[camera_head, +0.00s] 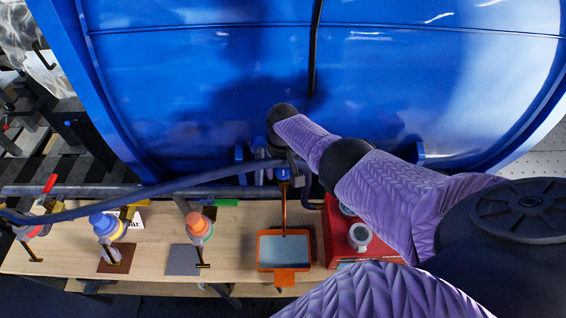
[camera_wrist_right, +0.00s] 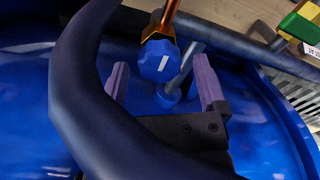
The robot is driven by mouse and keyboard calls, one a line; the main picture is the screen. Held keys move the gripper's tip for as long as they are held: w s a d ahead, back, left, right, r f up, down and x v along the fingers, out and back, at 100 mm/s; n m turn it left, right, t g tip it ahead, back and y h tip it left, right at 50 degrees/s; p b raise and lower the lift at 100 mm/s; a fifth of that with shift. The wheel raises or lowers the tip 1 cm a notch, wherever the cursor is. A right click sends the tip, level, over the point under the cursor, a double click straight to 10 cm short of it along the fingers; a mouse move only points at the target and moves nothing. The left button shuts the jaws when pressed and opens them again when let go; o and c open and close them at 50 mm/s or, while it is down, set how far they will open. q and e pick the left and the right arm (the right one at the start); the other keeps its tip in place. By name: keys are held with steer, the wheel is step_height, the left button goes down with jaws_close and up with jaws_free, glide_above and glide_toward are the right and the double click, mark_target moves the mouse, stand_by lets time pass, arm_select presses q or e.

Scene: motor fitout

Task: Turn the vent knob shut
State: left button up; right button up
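The blue vent knob (camera_wrist_right: 160,62), with a white stripe on its face, sits at the end of a copper pipe (camera_wrist_right: 170,14) in the right wrist view. In the head view a small blue fitting (camera_head: 283,174), which looks like the same knob, shows at the top of the copper pipe below the tank. My right gripper (camera_wrist_right: 161,74) is open, its two purple fingers on either side of the knob with a visible gap on both sides. Whether the knob lies fully between the fingertips in depth I cannot tell. My left gripper is not in view.
The large blue tank (camera_head: 220,80) fills the back. A thick dark hose (camera_head: 150,190) crosses in front of it, and a dark hose (camera_wrist_right: 75,90) curves close to the gripper. The wooden bench (camera_head: 232,255) carries an orange tray (camera_head: 262,262) and a red unit (camera_head: 340,240).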

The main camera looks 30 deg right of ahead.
mark_target(283, 170)
step_height(283, 170, up, 9)
steer(key=p, duration=0.6)
steer(key=shift+r, duration=0.45)
steer(key=shift+a, duration=0.1)
